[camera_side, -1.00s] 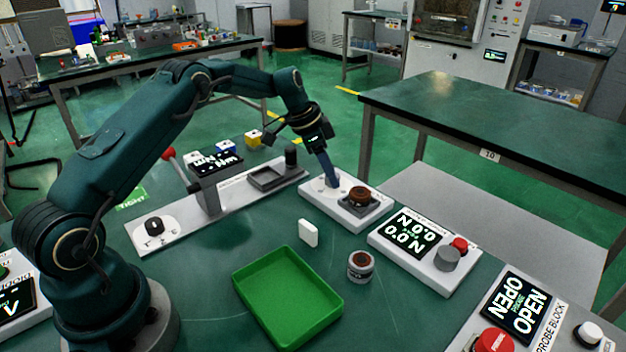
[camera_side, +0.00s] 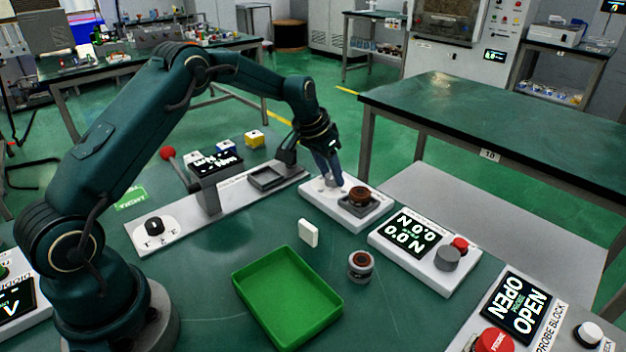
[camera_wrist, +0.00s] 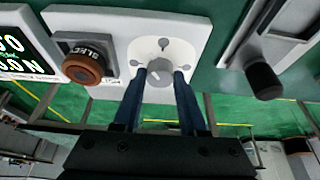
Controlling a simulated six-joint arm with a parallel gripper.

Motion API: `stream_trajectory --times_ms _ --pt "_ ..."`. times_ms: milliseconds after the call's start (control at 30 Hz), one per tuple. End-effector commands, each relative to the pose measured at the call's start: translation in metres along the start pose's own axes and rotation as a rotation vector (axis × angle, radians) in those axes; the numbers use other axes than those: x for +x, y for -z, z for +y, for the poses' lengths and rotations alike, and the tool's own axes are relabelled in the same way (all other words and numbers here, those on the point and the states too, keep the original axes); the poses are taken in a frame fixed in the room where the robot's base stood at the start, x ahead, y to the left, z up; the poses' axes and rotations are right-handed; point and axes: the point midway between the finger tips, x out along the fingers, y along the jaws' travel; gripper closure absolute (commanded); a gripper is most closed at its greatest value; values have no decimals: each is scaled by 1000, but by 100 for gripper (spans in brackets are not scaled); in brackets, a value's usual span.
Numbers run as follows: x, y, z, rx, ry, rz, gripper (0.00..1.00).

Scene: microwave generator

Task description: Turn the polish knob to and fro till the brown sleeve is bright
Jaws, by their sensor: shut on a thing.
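The brown sleeve (camera_side: 359,195) sits upright in a dark square seat on the right part of a white block. It also shows in the wrist view (camera_wrist: 83,67), dull brown. The polish knob (camera_wrist: 160,72) is a grey knob on a round white dial on the same block, beside the sleeve. My gripper (camera_wrist: 160,76) points down over the dial with its two blue fingers shut on either side of the knob. In the side view my gripper (camera_side: 330,178) hides most of the knob.
A force readout block (camera_side: 440,262) with a red button stands to the right of the polish block. A green tray (camera_side: 290,300), a white tablet (camera_side: 308,232) and a small round jar-like part (camera_side: 361,265) lie in front. A long grey fixture (camera_side: 215,215) stands to the left.

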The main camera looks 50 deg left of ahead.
Motion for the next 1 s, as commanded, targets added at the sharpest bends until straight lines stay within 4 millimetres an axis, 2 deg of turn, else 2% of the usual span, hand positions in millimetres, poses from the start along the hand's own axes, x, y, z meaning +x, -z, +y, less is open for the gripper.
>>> stream_trajectory --times_ms 500,1000 --pt "0 0 3 -376 158 -2 100" --pt "0 0 4 -501 207 -4 100"
